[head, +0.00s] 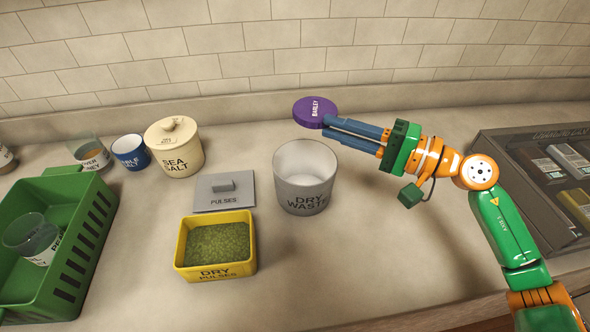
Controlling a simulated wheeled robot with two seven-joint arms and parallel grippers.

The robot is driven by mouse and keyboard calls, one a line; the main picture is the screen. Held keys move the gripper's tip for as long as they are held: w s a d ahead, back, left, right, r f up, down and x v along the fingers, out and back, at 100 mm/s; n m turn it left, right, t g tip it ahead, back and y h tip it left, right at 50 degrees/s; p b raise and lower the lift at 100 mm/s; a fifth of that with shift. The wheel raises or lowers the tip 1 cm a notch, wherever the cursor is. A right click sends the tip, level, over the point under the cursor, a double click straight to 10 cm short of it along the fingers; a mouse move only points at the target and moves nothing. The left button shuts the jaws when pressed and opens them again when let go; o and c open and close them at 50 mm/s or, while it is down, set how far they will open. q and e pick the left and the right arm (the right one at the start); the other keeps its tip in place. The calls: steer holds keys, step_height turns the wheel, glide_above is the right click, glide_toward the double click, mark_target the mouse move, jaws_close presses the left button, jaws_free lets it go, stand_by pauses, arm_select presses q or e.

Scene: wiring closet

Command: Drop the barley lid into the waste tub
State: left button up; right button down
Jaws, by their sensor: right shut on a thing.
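The barley lid is a round purple disc (313,109) with white "BARLEY" lettering. My right gripper (332,124) is shut on its near right edge and holds it up, above and behind the waste tub in the picture. The waste tub (302,195) is a grey, round, open-topped container marked "DRY WASTE", standing on the counter; the inside that shows looks empty. My left gripper is not in view.
A yellow "DRY PULSES" bin (215,271) and a grey "PULSES" lid (224,205) lie left of the tub. A cream "SEA SALT" crock (187,160), a blue pot (131,156) and a green crate (85,215) stand farther left. A dark case (525,165) is at right.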

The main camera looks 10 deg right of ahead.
steer(key=f+b, duration=0.1)
steer(key=f, duration=0.4)
steer(key=shift+s+d+f+b, duration=0.1)
steer(key=shift+s+f+b, duration=0.1)
steer(key=shift+f+b, duration=0.15)
steer(key=shift+r, duration=0.1)
steer(key=c, duration=0.8)
jaws_free()
steer(key=shift+o, duration=0.2)
steer(key=b+v, duration=0.5)
steer(key=v, duration=0.2)
